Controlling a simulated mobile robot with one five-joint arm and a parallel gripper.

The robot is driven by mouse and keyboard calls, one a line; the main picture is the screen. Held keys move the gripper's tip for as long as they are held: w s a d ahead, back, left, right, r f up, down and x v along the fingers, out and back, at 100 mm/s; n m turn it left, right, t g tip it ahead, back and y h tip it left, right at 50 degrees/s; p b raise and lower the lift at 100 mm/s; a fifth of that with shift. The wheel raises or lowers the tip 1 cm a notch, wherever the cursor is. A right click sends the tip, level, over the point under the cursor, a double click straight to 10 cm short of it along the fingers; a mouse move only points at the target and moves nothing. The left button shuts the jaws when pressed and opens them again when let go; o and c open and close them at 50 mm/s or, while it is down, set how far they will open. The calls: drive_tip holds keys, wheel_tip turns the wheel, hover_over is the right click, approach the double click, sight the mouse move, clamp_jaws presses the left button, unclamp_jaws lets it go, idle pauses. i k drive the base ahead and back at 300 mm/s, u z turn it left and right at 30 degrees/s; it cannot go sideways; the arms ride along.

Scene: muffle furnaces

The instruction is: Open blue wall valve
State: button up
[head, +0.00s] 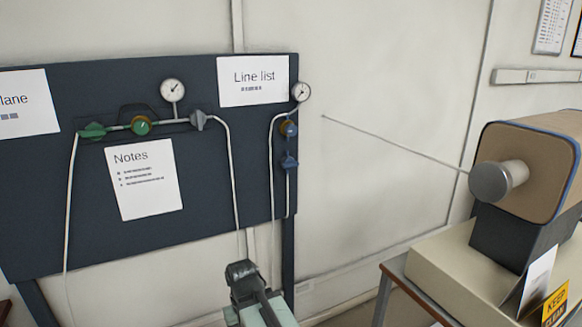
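A dark panel on the wall carries thin pipes with valves. Near its right edge, a blue valve handle (289,162) sits on a vertical line. Whether the handle is open or closed cannot be told. My gripper (241,268) shows at the bottom centre, dark grey on a pale arm, below and left of the blue handle in the picture and apart from it. Its fingers cannot be made out, and I see nothing held.
A second line on the panel (40,235) has a green valve (93,130), a green knob (141,125), a grey valve (199,120) and a gauge (172,90). At right, a furnace-like unit (535,165) stands on a bench; a thin rod (395,146) projects left from it.

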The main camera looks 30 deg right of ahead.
sight(289, 164)
drive_tip(key=u, duration=1.9)
drive_tip(key=k, duration=1.45)
drive_tip(key=z, duration=0.75)
drive_tip(key=i, duration=1.65)
drive_tip(key=u, duration=0.1)
